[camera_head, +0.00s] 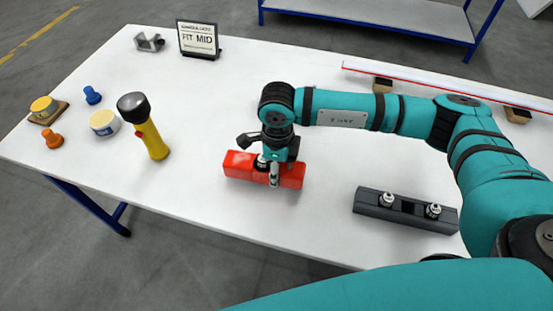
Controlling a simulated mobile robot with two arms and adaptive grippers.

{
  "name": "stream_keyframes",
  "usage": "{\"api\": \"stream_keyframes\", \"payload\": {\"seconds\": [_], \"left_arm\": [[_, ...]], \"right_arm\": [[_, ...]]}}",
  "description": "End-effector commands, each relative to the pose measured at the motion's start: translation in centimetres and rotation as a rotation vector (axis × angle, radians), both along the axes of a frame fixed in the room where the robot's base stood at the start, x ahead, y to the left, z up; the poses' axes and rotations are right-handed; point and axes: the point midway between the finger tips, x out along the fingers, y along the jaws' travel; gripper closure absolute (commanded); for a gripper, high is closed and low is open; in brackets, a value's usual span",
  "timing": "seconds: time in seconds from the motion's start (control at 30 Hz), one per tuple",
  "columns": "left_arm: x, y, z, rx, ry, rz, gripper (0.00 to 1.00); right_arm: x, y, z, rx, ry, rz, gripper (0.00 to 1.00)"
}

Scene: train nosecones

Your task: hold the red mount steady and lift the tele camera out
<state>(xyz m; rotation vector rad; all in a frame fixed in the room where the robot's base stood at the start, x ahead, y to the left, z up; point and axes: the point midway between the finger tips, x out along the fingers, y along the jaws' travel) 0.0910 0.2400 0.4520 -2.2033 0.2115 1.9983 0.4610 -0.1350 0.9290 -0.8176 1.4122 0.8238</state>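The red mount (238,165) is a long red block lying on the white table near its front edge. My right gripper (272,167) points down over the middle of the red mount, with its fingers at the mount's top and front side. My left gripper is not in view.
A dark grey block (378,207) with two silver-topped cameras lies to the right. A yellow flashlight (151,136), a round tub (104,122) and blue (92,95) and orange (53,139) pieces stand left. A sign (198,40) is at the back. The table between is clear.

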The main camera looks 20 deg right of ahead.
Motion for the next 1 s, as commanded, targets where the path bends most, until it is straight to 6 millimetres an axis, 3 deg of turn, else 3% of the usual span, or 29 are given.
{"api": "stream_keyframes", "payload": {"seconds": [0.2,0.7,1.0], "left_arm": [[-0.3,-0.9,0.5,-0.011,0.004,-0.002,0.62],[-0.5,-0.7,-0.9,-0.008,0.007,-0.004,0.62],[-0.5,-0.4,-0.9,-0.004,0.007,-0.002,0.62]], "right_arm": [[0.1,0.2,-0.3,-0.002,-0.002,-0.096,0.86],[0.1,0.2,-2.7,-0.001,-0.003,-0.096,0.86],[0.1,0.2,-2.8,-0.001,-0.003,-0.096,0.86]]}}
